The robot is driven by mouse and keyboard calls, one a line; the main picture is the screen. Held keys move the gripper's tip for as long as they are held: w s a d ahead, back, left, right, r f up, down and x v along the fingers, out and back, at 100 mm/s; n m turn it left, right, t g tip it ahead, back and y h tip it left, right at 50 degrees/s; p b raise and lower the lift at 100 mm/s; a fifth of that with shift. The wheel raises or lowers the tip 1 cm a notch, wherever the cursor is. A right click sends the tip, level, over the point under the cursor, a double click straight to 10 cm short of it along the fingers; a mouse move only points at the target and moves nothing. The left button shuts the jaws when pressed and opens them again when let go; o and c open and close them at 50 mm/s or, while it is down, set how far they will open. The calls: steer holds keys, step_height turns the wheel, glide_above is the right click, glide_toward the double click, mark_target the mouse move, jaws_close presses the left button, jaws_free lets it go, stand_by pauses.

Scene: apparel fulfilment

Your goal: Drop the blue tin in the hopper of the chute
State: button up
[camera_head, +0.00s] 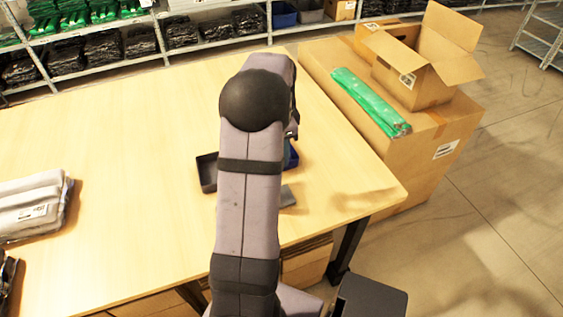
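My arm stands across the middle of the view, and my gripper is hidden behind it. A blue object (291,155) shows in part at the arm's right edge, above the table; I cannot tell whether it is the blue tin or a blue bin. A dark open tray (207,173) on the table shows at the arm's left edge, partly covered. A small flat grey piece (288,196) lies at the arm's right edge. I cannot make out a chute or its hopper for certain.
The wooden table (130,150) is mostly bare. Wrapped grey garments (30,206) lie at its left. Right of it, a large carton (440,150) bears an open box (415,85) and a green package (368,102). Stocked shelves (150,17) stand behind. A dark flat-topped object (370,298) is at the bottom.

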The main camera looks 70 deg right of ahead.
steer(key=shift+r, duration=0.45)
steer(key=shift+d+r, duration=0.1)
steer(key=shift+w+d+r, duration=0.1)
steer(key=shift+w+d, duration=0.1)
steer(key=w+d+r+m+p, duration=0.1)
steer(key=w+d+m+p, duration=0.2)
steer(key=w+p, duration=0.4)
steer(key=w+d+r+m+p, duration=0.1)
steer(key=w+d+m+p, duration=0.3)
steer(key=w+m+p, duration=0.2)
steer(key=shift+w+p, duration=1.05)
steer(key=shift+w, duration=0.7)
steer(key=shift+d, duration=0.1)
steer(key=shift+f+b, duration=1.15)
steer(key=shift+f, duration=0.2)
steer(key=f+b, duration=0.1)
steer(key=b, duration=0.2)
steer(key=shift+f+b, duration=0.25)
steer(key=shift+b, duration=0.1)
